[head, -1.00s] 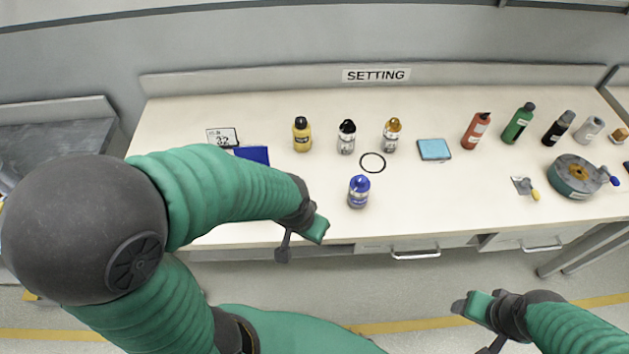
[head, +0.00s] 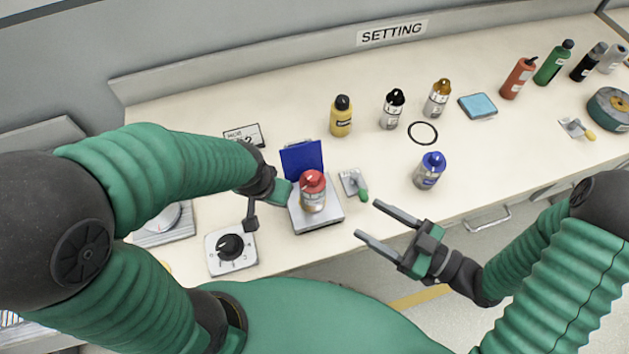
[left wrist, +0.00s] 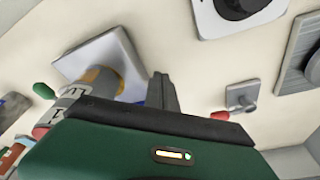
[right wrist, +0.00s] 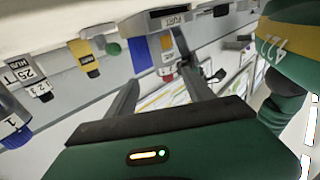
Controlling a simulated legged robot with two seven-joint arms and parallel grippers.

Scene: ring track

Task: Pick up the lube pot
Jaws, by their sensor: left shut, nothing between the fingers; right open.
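I cannot tell for sure which container is the lube pot; no label that I can read names it. A red-capped bottle (head: 312,192) stands upright on a small square scale (head: 328,222). A blue-capped bottle (head: 429,170) stands alone to its right. My left gripper (head: 272,197) is shut and empty, just left of the red-capped bottle; its fingers also show in the left wrist view (left wrist: 163,92). My right gripper (head: 368,220) is open and empty at the bench's front edge, between those two bottles and nearer to me.
Yellow (head: 341,117), black-capped (head: 392,109) and gold-capped (head: 437,98) bottles stand at the back. A dial box (head: 232,250) is front left.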

